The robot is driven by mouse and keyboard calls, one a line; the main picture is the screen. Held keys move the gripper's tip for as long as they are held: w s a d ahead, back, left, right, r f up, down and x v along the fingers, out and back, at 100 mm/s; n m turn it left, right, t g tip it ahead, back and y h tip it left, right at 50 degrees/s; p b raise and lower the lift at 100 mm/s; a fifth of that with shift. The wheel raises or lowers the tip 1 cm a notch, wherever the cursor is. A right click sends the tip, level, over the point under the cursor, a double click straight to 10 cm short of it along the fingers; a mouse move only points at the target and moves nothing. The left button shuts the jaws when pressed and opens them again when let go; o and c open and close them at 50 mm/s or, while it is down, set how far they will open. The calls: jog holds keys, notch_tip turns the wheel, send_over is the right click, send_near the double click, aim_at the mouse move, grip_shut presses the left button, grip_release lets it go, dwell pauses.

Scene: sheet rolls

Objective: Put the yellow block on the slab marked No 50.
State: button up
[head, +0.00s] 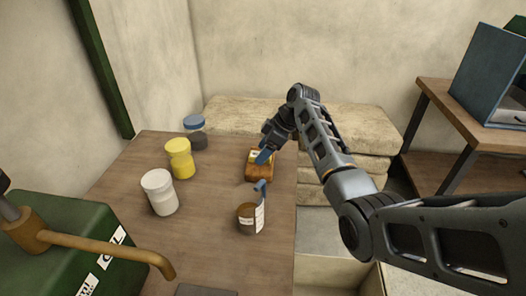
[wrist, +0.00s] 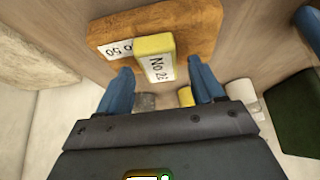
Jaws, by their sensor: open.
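The slab (head: 259,173) is an orange-brown wooden piece lying on the table. In the wrist view the slab (wrist: 190,22) bears a white label, partly covered, reading "o 50". The yellow block (wrist: 154,44) has a white label starting "No 2" and appears to rest on the slab, overlapping its label. In the head view the block (head: 255,153) is partly hidden by a blue finger. My gripper (wrist: 160,70) is open, its blue fingers either side of the block's near end; I cannot tell whether they touch it. In the head view my gripper (head: 265,156) is over the slab.
A green box (head: 75,225) is at left. Pale stacked slabs (head: 345,125) lie behind the table's right edge.

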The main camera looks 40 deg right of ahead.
jog(key=v, duration=1.1)
jog(key=shift+r+b, duration=0.2)
jog(key=shift+b, duration=0.2)
jog(key=shift+d, duration=0.1)
